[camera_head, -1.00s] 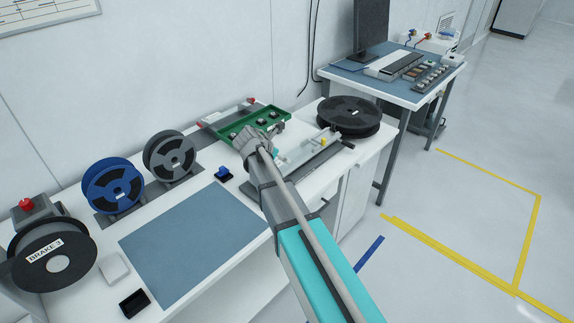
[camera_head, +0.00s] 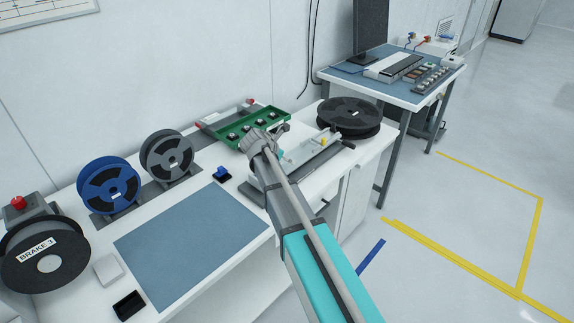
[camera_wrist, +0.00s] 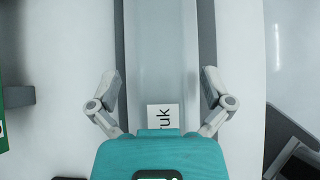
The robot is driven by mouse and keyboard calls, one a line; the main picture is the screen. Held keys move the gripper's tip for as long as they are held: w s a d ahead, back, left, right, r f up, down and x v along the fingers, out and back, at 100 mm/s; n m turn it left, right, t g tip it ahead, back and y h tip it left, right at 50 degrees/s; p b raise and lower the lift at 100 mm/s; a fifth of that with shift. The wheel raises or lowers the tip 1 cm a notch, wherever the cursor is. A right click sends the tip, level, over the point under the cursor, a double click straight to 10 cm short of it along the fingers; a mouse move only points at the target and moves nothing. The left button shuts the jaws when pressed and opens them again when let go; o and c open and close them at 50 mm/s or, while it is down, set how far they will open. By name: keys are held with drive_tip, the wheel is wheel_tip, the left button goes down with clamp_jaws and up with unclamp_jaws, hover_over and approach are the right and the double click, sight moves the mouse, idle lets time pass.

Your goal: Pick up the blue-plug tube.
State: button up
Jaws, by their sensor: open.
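In the head view my gripper (camera_head: 262,141) is over the back right of the white bench, beside a pale long fixture (camera_head: 312,152) with a yellow part. My arm hides part of this fixture. A small blue piece (camera_head: 222,172) sits on a black base left of my gripper.
A green tray (camera_head: 262,131) with small dark parts lies behind my gripper. The blue mat (camera_head: 185,245) is clear. A second bench (camera_head: 375,88) is beyond.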

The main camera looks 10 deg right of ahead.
drive_tip(key=shift+w+d+f, duration=0.25)
drive_tip(key=shift+d+f, duration=0.05)
drive_tip(key=shift+f, duration=0.1)
idle(0.3)
drive_tip(key=c, duration=1.2)
drive_tip(key=shift+o, duration=0.2)
drive_tip(key=shift+r, duration=0.2)
wheel_tip(320, 180, up, 3)
drive_tip(key=p, duration=0.2)
drive_tip(key=shift+p, duration=0.4)
drive_tip(key=s+r+p, duration=0.9)
drive_tip(key=s, duration=0.5)
drive_tip(key=shift+r+p, duration=0.3)
drive_tip(key=shift+p, duration=0.1)
